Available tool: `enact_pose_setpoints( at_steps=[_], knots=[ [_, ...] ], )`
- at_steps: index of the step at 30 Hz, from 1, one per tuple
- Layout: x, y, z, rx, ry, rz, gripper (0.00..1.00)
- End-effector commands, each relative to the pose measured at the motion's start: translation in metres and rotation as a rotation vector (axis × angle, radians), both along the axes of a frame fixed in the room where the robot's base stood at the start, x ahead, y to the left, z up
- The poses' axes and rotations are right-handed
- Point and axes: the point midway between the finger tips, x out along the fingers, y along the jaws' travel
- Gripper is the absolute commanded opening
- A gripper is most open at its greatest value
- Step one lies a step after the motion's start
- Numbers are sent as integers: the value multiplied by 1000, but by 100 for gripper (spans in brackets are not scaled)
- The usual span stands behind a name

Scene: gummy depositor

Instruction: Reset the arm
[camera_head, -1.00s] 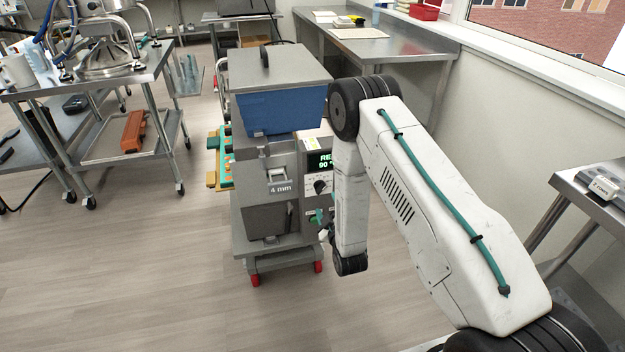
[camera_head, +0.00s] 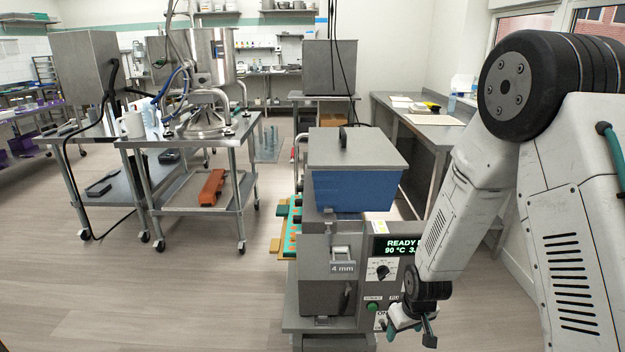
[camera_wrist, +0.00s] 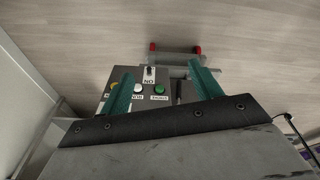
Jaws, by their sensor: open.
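My gripper (camera_head: 412,328) is at the lower right of the head view, in front of the depositor's right side. In the wrist view my gripper (camera_wrist: 160,84) shows two teal fingers spread apart, with nothing held between them. The gummy depositor (camera_head: 330,262) is a grey machine with a blue hopper (camera_head: 352,190) under a closed grey lid. Its display reads READY and 90 °C, and a plate on its front reads 4 mm.
A steel cart (camera_head: 195,141) with a metal kettle and an orange-red object (camera_head: 212,187) on its lower shelf stands at left. A steel counter (camera_head: 440,122) runs along the right wall. The floor (camera_head: 150,300) at front left is clear.

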Motion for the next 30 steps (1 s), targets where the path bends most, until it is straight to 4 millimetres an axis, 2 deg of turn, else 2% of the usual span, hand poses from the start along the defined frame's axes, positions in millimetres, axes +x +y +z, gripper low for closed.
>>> enact_pose_setpoints(
  at_steps=[1,3,9,15,21,24,27,30],
  knots=[
    [-9,-1,25,4,35,-21,64],
    [-27,-3,54,7,96,-54,64],
    [-82,-9,136,6,239,-139,64],
    [-142,-16,209,-6,330,-210,64],
    [-200,-22,270,-13,361,-265,64],
    [-227,-25,294,-13,347,-282,64],
    [-248,-27,314,-8,303,-291,64],
    [-260,-28,329,4,225,-294,64]
  ],
)
